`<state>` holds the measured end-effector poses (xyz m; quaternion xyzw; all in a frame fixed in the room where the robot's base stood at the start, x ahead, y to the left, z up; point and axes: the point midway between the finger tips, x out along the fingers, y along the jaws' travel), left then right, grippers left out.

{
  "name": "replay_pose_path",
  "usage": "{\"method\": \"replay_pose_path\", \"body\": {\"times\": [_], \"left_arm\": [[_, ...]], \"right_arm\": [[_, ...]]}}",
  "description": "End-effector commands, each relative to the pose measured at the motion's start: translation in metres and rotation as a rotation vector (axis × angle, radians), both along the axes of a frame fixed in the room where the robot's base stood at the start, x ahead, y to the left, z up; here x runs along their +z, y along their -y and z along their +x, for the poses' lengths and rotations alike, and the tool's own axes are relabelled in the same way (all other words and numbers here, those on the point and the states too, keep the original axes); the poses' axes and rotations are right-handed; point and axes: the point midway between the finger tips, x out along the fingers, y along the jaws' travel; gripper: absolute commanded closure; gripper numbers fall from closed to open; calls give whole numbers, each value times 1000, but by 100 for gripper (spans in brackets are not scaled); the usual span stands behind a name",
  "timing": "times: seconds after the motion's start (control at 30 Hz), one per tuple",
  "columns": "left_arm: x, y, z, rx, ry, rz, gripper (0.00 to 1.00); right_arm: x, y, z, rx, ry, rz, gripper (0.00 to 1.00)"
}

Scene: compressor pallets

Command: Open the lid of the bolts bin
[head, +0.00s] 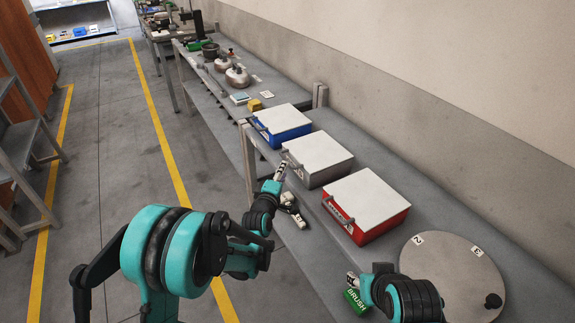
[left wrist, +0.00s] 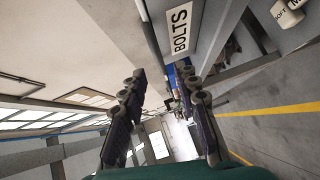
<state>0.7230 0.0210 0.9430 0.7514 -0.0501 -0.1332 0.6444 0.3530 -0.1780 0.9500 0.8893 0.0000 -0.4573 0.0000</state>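The bolts bin (head: 315,175) is the grey box in the middle of a row of three on the bench. Its pale flat lid (head: 317,157) is down, and a dark handle (head: 292,160) sticks out at its front. Its BOLTS label (left wrist: 180,28) shows large at the top of the left wrist view. My left gripper (head: 285,189) is just in front of the bin, beside the handle. Its fingers (left wrist: 163,103) are apart with nothing between them. My right gripper (head: 355,287) is low at the right, partly hidden by its own wrist.
A blue bin (head: 282,134) stands behind the bolts bin and a red bin (head: 352,232) in front. A round numbered disc (head: 452,280) lies at the bench's near end. A green BRUSH item (head: 356,303) is beside my right gripper. The floor aisle is clear.

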Motion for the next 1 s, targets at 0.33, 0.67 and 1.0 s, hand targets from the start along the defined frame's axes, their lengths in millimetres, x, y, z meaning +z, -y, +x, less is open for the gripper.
{"method": "replay_pose_path", "body": {"times": [0.33,0.67,1.0], "left_arm": [[-9,14,53,-1,0,3,69],[-9,17,68,-1,-1,3,69],[-9,17,67,-1,-1,4,100]], "right_arm": [[-19,0,0,0,0,0,60],[-22,0,0,0,0,0,60],[-22,0,0,0,0,0,60]]}}
